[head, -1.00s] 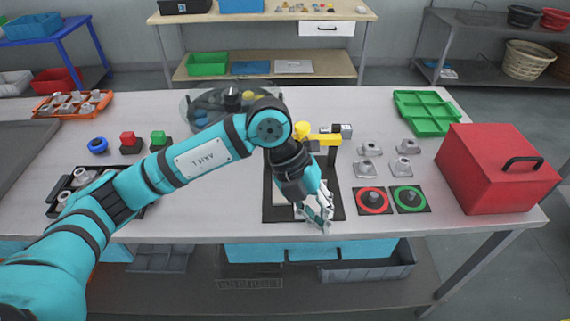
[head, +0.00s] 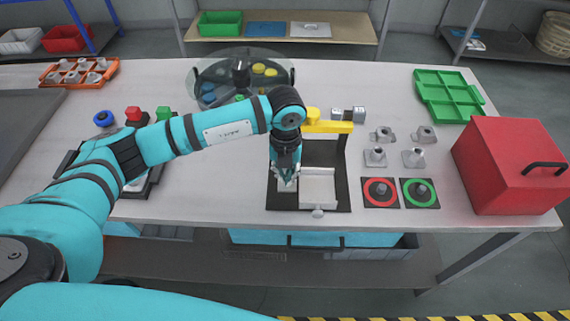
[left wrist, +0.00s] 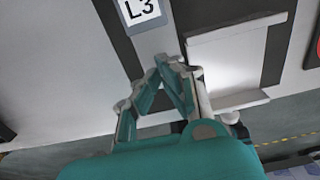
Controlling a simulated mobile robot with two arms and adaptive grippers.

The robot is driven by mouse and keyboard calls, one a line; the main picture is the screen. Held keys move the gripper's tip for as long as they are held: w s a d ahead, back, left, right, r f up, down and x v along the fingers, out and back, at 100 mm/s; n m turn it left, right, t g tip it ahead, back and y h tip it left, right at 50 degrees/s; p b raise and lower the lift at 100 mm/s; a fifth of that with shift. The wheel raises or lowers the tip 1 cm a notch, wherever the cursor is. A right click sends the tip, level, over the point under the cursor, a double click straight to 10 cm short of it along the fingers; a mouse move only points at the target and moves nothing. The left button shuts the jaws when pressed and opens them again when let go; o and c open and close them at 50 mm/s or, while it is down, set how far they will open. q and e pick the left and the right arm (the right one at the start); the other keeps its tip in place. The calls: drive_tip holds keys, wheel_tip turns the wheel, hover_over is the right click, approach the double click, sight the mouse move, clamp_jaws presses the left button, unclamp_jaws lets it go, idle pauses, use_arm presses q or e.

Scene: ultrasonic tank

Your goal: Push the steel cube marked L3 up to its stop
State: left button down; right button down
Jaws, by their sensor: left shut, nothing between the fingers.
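The steel cube marked L3 (left wrist: 141,12) shows at the top edge of the left wrist view, cut off, with its white label facing me. It sits on a pale strip between dark borders. In the head view my arm and gripper hide it. My left gripper (head: 287,184) points down over the left part of the dark-framed fixture (head: 345,180). In the left wrist view its fingertips (left wrist: 170,62) are together and empty, a short gap from the cube. I cannot make out the stop. My right gripper is not in view.
A white tray-like part (head: 318,186) with a knob lies just right of the gripper. A yellow arm (head: 327,127) on a dark post stands behind it.

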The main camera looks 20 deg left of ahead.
use_arm(q)
drive_tip(key=shift+w+a+r, duration=0.1)
drive_tip(key=shift+w+a, duration=0.1)
drive_tip(key=shift+w, duration=0.9)
drive_tip(key=shift+w+a+f+b, duration=0.15)
drive_tip(key=shift+w+a+b, duration=0.05)
drive_tip(key=shift+w+b, duration=0.35)
drive_tip(key=shift+w+a+f+b, duration=0.15)
drive_tip(key=shift+w+a+b, duration=0.05)
drive_tip(key=shift+w+b, duration=0.3)
drive_tip(key=shift+w+a, duration=0.1)
drive_tip(key=shift+w, duration=0.25)
drive_tip(key=shift+w+r, duration=0.15)
drive_tip(key=shift+r, duration=0.05)
